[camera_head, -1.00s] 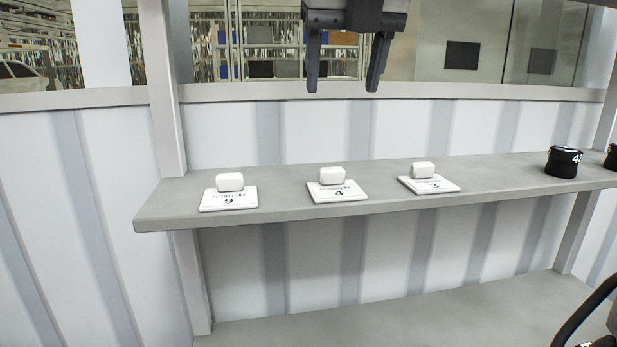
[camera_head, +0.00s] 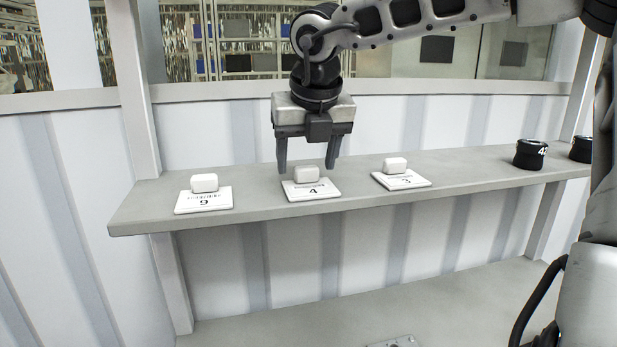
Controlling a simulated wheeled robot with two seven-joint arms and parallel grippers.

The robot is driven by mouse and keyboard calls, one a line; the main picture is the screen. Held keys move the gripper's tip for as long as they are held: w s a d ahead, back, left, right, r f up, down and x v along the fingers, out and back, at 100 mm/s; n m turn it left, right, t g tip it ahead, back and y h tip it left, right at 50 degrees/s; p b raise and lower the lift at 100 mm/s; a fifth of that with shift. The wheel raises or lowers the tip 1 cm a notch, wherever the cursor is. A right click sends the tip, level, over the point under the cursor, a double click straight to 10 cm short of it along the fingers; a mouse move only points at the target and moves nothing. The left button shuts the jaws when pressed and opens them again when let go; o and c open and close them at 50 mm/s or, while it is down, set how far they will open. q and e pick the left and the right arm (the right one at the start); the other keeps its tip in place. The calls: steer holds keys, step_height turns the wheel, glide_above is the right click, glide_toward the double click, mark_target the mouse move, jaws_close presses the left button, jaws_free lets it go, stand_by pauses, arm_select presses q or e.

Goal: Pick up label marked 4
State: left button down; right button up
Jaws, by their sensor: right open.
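The label marked 4 (camera_head: 311,193) is a white plate with a white block (camera_head: 306,174) on it. It lies on the grey shelf between two similar labels. My right gripper (camera_head: 306,168) points down with its two fingers spread. The fingertips are around or just above the white block, one at each side in the picture; I cannot tell whether they touch it. My left gripper is not in view.
A label marked 6 (camera_head: 204,201) lies to the left and a label marked 3 (camera_head: 402,181) to the right on the shelf (camera_head: 460,167). A black cylinder (camera_head: 530,154) and another stand farther right. A post rises at the shelf's left end.

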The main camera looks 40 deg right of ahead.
steer(key=shift+w+f, duration=0.1)
steer(key=shift+f, duration=0.2)
steer(key=c, duration=1.1)
